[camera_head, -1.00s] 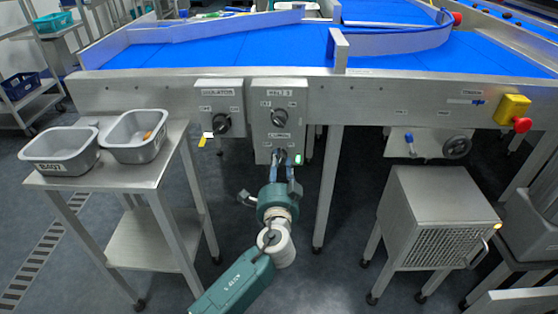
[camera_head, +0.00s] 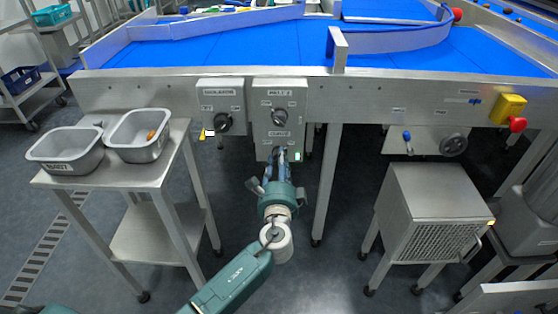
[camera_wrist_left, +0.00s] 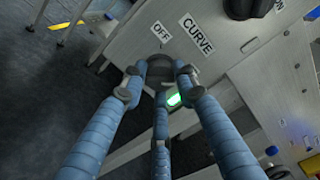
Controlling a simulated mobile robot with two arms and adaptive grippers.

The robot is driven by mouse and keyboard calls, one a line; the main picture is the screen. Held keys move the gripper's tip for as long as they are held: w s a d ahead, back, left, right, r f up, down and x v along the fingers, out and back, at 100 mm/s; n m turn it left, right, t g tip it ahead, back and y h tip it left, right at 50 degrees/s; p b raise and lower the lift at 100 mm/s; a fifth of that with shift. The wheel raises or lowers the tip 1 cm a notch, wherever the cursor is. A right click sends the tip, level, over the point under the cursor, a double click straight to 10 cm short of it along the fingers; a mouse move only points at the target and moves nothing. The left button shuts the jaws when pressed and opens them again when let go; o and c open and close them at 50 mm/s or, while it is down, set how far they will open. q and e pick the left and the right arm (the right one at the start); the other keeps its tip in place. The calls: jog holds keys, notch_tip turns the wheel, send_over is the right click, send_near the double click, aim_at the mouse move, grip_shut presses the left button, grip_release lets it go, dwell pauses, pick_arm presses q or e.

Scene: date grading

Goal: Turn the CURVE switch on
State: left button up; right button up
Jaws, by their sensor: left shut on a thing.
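The CURVE switch is at the bottom of a grey control box (camera_head: 264,126) under the blue belt. In the left wrist view its dark round knob (camera_wrist_left: 160,68) sits between my fingers, beside the OFF label (camera_wrist_left: 161,32) and the CURVE label (camera_wrist_left: 198,35). My left gripper (camera_wrist_left: 160,82) is shut on the knob; in the head view the gripper (camera_head: 279,156) covers it. The knob's pointer direction is hidden. A small green light (camera_wrist_left: 174,99) glows beside the fingers. My right gripper is not in view.
Above it on the box is another black knob (camera_head: 279,117). A separate isolator box (camera_head: 221,96) with a black knob is to the left. A side table (camera_head: 105,177) with two grey tubs stands left. A yellow box with a red button (camera_head: 517,124) is at right.

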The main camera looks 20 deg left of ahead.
pick_arm(q)
jog(key=shift+d, duration=0.15)
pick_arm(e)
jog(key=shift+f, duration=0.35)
pick_arm(q)
jog(key=o, duration=1.1)
jog(key=shift+o, duration=0.2)
jog(key=v, duration=1.2)
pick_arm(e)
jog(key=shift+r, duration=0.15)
